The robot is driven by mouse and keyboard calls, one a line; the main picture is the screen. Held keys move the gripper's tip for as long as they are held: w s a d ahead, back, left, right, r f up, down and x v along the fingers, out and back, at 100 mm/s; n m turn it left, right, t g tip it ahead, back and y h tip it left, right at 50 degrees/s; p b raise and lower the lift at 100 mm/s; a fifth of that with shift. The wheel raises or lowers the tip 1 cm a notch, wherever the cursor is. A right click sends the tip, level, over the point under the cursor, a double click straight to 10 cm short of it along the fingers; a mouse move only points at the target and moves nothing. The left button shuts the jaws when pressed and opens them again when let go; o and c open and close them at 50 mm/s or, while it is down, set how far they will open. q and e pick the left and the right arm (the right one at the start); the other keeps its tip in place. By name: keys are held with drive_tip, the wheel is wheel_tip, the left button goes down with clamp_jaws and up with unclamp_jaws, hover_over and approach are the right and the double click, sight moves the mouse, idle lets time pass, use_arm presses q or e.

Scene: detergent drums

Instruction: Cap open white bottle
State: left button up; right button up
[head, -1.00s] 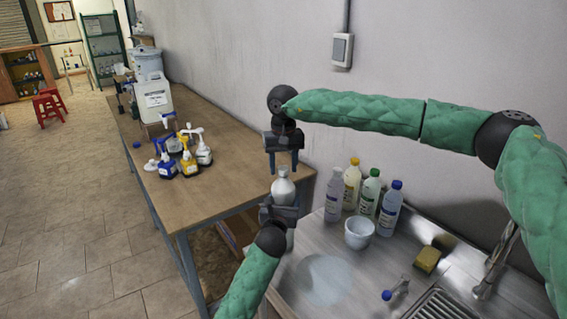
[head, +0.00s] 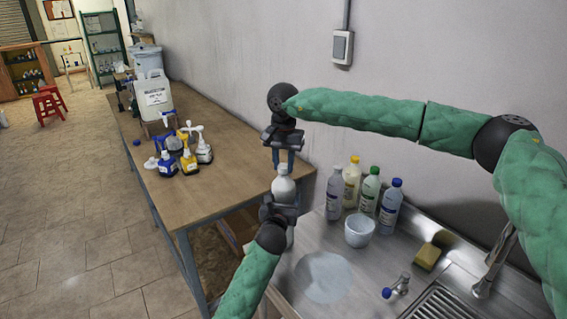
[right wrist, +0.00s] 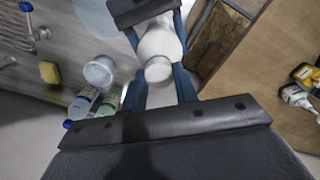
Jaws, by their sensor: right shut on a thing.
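My left gripper (head: 280,207) comes up from the bottom and is shut around the body of the white bottle (head: 284,187), which stands upright above the gap between table and sink. My right gripper (head: 283,161) points down from above, directly over the bottle top, with its blue fingers close together. In the right wrist view, the right fingers (right wrist: 160,85) flank a small round white cap (right wrist: 158,69) at the bottle's top. The bottle's shoulder (right wrist: 160,42) shows beyond it. I cannot tell whether the cap is seated on the neck.
Several bottles with coloured caps (head: 370,192) and a white cup (head: 359,231) stand on the steel sink counter to the right. A yellow sponge (head: 427,256) lies there too. The wooden table (head: 225,190) holds several pump bottles (head: 185,150) and a white canister (head: 153,92).

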idle(0.3)
drive_tip(key=o, duration=1.1)
drive_tip(key=shift+r, duration=0.1)
drive_tip(key=shift+r, duration=2.25)
drive_tip(key=shift+c, duration=0.3)
